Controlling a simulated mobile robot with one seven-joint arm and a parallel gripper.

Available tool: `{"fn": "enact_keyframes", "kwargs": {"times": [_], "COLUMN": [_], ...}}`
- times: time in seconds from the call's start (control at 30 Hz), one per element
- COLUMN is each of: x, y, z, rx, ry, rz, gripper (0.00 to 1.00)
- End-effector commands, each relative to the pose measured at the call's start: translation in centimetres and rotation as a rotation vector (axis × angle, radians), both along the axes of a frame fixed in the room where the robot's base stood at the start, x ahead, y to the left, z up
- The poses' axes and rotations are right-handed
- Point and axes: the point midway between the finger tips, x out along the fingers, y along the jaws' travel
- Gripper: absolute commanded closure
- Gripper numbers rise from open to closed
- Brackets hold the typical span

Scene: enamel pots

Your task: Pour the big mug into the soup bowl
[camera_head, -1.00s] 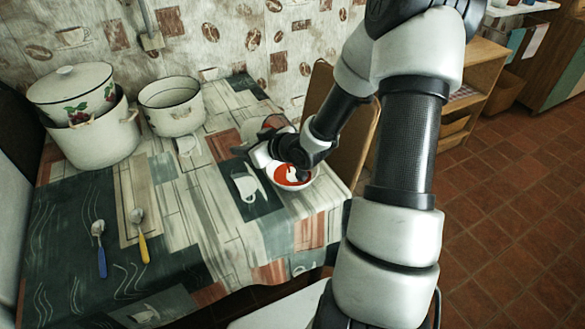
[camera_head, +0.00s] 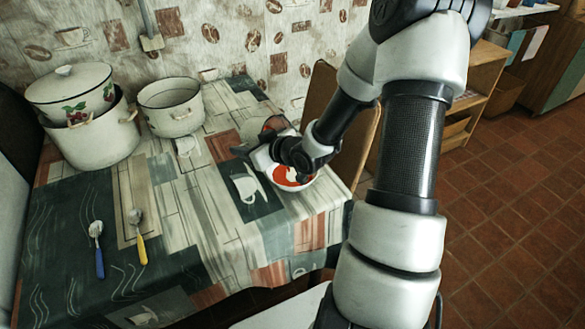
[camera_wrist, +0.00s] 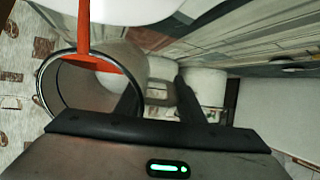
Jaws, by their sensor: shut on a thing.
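The soup bowl (camera_head: 308,184) is white and holds red liquid; it stands near the table's right end, partly hidden by my gripper. The white curve at the top of the wrist view (camera_wrist: 130,8) appears to be this bowl. My gripper (camera_head: 242,151) is over the table just above and behind the bowl, shut on the big mug. The mug shows in the wrist view (camera_wrist: 62,88) as a tipped grey cylinder with a dark rim, its mouth open towards the camera. A red stream (camera_wrist: 84,30) runs from its mouth towards the bowl.
A large lidded pot (camera_head: 90,140) and a smaller open pot (camera_head: 172,120) stand at the back left. Two spoons, blue-handled (camera_head: 99,262) and yellow-handled (camera_head: 141,250), lie at the front left. A chair back (camera_head: 362,130) is beside the right edge. The middle of the table is clear.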

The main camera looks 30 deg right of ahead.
Motion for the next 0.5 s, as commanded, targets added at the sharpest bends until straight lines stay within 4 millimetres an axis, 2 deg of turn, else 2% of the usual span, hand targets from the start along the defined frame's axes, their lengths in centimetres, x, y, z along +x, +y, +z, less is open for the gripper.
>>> {"fn": "enact_keyframes", "kwargs": {"times": [0.1, 0.17, 0.23, 0.33, 0.5], "x": [0.2, 0.3, 0.5, 0.5, 0.4], "y": [0.1, 0.3, 0.3, 0.4, 0.1], "z": [0.9, 2.3, 2.4, 0.8, -0.4], "rx": [-0.007, -0.035, -0.066, -0.125, -0.138], "ry": [0.01, 0.071, 0.149, 0.298, 0.333], "rz": [0.003, 0.006, 0.005, 0.006, 0.0], "gripper": [1.0, 1.0, 1.0, 1.0, 1.0]}}
